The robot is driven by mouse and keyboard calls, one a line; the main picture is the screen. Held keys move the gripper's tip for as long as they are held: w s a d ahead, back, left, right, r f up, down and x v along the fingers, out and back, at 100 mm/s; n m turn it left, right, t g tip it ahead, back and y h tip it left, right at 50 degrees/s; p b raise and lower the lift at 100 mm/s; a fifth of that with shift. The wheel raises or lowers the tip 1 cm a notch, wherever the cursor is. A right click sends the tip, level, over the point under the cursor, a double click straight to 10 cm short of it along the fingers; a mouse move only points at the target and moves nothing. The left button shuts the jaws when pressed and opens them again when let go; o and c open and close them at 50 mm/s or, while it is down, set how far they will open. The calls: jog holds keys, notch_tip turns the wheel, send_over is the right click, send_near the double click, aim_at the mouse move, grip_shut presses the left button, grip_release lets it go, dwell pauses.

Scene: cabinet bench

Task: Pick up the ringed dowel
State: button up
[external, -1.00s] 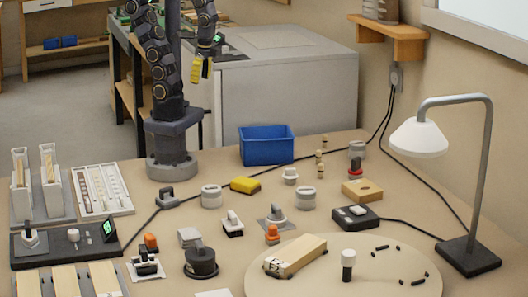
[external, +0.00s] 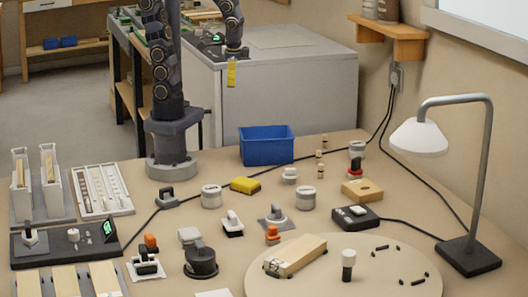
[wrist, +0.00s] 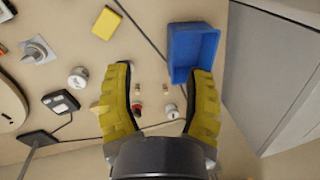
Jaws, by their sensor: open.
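Several small wooden dowels stand in a short row on the bench right of the blue bin in the external view: a far one (external: 325,141), a middle one (external: 319,156) and a near one (external: 320,171). Some seem to carry dark bands, but they are too small to tell which is ringed. In the wrist view two dowels show between my fingers, one at left (wrist: 137,87) and one at right (wrist: 166,88).
The blue bin (external: 266,146) stands left of the dowels. Grey-white round pieces (external: 289,176) stand in front. A lamp (external: 470,255) rises at the right.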

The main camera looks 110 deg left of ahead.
jog(key=w+a+f+n+y, duration=0.1)
jog(key=w+a+f+n, duration=0.25)
jog(key=w+a, duration=0.25)
jog(key=n+t+y, duration=0.1)
jog(key=n+y, duration=0.1)
jog(key=n, duration=0.8)
send_over(319, 151)
jog(key=d, duration=0.2)
jog(key=f, duration=1.8)
jog(key=shift+w+a, duration=0.2)
jog(key=shift+w, duration=0.1)
jog(key=shift+w+a+f, duration=0.1)
jog(key=shift+f, duration=0.25)
jog(key=x, duration=0.7)
jog(key=shift+s+f, duration=0.25)
jog(key=shift+s, duration=0.15)
jog(key=shift+c, duration=0.4)
jog(key=c, duration=0.8)
